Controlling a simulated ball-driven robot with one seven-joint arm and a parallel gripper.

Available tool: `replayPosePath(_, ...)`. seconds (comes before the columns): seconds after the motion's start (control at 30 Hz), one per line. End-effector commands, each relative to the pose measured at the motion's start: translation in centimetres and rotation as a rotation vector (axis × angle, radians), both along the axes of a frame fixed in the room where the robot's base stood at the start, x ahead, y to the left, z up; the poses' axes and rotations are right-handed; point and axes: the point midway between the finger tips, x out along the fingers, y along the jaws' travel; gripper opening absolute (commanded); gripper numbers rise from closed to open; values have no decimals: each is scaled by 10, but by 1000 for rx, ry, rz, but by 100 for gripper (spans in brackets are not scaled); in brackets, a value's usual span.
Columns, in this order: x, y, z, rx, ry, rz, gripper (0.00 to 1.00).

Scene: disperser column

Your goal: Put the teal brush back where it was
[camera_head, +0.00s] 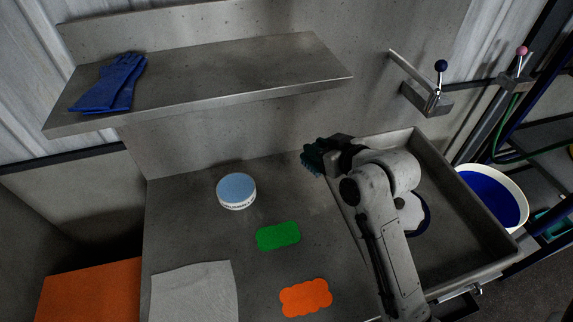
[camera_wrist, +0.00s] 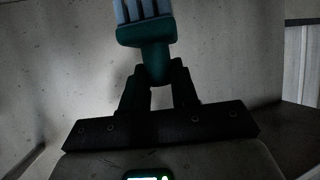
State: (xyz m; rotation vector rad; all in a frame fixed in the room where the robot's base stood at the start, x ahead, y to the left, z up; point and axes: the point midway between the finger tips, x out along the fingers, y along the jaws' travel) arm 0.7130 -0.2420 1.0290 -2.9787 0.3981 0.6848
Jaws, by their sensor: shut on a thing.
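The teal brush (camera_wrist: 145,32) is in my gripper (camera_wrist: 158,78). In the wrist view its pale bristles are at the top edge and its teal neck is between the two dark fingers. In the head view the brush (camera_head: 311,158) is a dark teal shape at the end of my gripper (camera_head: 328,152), above the back of the steel counter near the sink's left edge. My gripper is shut on it. The fingers and wrist hide part of the brush in the head view.
The counter holds a round white tub with a blue top (camera_head: 237,190), a green pad (camera_head: 278,236), an orange pad (camera_head: 305,297) and a grey cloth (camera_head: 194,292). Blue gloves (camera_head: 112,84) lie on the shelf (camera_head: 230,80). The sink (camera_head: 455,240) and a bucket (camera_head: 517,192) are right.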

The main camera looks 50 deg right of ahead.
Motion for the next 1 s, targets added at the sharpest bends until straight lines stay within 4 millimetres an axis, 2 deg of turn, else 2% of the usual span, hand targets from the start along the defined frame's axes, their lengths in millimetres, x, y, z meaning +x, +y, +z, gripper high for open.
replayPosePath(0.13, 34, 7, -14, 1, 2, 3, 0)
replayPosePath(0.2, 44, 8, -29, 1, 4, 0, 0)
replayPosePath(0.4, 67, 12, -58, 0, 2, 0, 0)
replayPosePath(0.67, 82, 15, -75, 0, 1, 0, 0)
replayPosePath(0.83, 80, 14, -98, 1, 3, -1, 0)
replayPosePath(1.0, 80, 14, -104, 0, -1, -1, 0)
